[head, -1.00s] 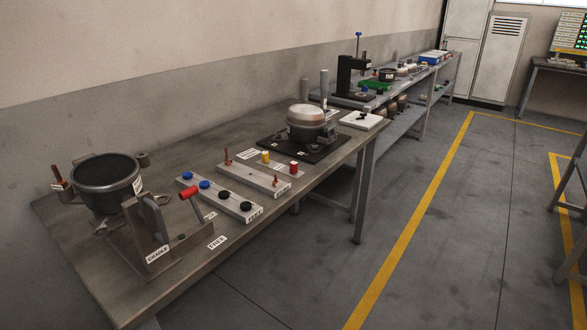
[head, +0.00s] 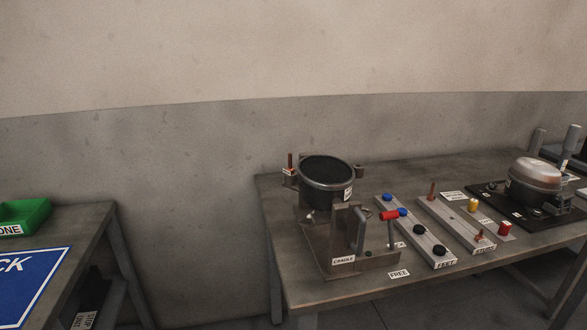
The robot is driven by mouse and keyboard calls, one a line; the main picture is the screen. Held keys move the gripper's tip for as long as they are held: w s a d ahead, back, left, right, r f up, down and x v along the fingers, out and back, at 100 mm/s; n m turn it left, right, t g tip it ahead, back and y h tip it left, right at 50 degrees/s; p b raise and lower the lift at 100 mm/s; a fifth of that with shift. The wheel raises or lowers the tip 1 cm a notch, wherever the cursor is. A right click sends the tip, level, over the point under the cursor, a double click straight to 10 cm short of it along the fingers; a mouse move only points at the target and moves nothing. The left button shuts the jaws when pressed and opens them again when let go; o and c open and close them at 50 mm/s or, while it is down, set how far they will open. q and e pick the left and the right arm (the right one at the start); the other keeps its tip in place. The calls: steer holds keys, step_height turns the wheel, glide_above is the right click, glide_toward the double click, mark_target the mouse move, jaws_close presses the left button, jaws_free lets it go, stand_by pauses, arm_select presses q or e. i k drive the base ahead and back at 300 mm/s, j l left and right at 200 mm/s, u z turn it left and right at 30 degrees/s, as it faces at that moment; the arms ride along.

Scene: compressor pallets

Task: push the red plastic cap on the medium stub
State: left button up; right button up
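A small red cap (head: 505,229) stands near the right end of a grey strip with copper stubs, on the right-hand table in the head view. A yellow cap (head: 473,205) stands behind it. One copper stub (head: 432,190) rises from the far end of the stub strip (head: 455,221), and a shorter one (head: 480,236) is at its near end. Another copper stub (head: 290,162) stands at the left side of the dark open pot in the cradle. I cannot tell which stub is the medium one. Neither gripper is in view.
A domed compressor (head: 536,176) sits at right. A green bin (head: 22,216) is on the left table.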

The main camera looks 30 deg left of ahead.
mark_target(505, 226)
steer(key=l+u, duration=0.1)
steer(key=u, duration=0.25)
steer(key=i+l+u, duration=0.1)
steer(key=u, duration=0.2)
steer(key=l+u, duration=0.1)
steer(key=u, duration=0.25)
steer(key=l+u, duration=0.25)
steer(key=i+l+u, duration=0.1)
steer(key=l+u, duration=0.15)
steer(key=l, duration=0.25)
steer(key=l+u, duration=0.25)
steer(key=l, duration=1.15)
steer(key=k+l, duration=0.15)
steer(key=l, duration=0.5)
